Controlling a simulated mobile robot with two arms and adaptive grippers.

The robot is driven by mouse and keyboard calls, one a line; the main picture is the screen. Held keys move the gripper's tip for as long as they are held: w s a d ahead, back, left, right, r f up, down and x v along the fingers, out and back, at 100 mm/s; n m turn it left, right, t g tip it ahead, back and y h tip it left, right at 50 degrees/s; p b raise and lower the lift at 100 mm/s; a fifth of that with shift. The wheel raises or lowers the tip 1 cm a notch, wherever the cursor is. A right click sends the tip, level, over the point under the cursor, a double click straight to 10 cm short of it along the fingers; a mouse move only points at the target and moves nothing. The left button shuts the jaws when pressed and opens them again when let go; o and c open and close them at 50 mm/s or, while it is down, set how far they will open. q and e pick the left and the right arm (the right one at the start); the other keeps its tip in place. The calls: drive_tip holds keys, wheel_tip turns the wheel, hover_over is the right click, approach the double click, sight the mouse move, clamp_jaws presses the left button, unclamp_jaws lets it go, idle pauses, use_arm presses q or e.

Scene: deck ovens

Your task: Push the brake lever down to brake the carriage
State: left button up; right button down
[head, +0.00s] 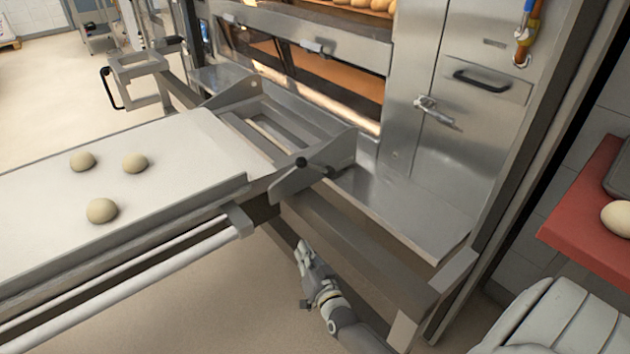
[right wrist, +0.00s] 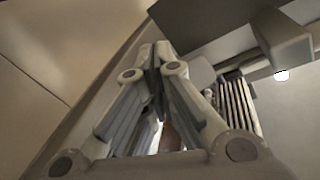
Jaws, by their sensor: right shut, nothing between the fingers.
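The carriage with its pale loading belt (head: 150,145) reaches in from the left to the oven front. A slanted flat metal piece with a round black knob (head: 302,163) sits at its near right corner. I cannot tell for sure which part is the brake lever. My right gripper (head: 303,250) is low, below that corner and in front of the dark lower beam, apart from the knob. In the right wrist view its fingers (right wrist: 155,58) are together and empty. A dark block (right wrist: 285,38) shows close by at the upper right there. My left gripper is out of view.
Several dough balls, one of them nearest (head: 102,210), lie on the belt. The oven opening (head: 330,85) glows behind. A metal rail (head: 350,245) runs in front of the oven shelf. A red surface (head: 590,215) stands at the right. The floor (head: 200,300) below the carriage looks clear.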

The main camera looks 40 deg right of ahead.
drive_tip(key=w+d+r+m+t+h+b, duration=0.25)
drive_tip(key=d+r+m+h+b, duration=0.25)
drive_tip(key=r, duration=0.5)
wheel_tip(320, 180, up, 10)
drive_tip(key=m+t+h+b, duration=0.1)
drive_tip(key=m+h+b, duration=0.4)
drive_tip(key=b, duration=0.1)
hover_over(316, 168)
drive_tip(key=s+a, duration=0.2)
drive_tip(key=s, duration=0.2)
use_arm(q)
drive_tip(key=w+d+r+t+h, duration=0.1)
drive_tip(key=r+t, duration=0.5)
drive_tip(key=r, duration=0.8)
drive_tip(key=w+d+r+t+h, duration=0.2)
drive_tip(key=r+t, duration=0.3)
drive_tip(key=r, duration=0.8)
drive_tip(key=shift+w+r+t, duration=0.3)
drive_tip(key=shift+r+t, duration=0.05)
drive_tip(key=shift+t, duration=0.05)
use_arm(e)
drive_tip(key=shift+w+a, duration=0.15)
drive_tip(key=shift+a, duration=0.2)
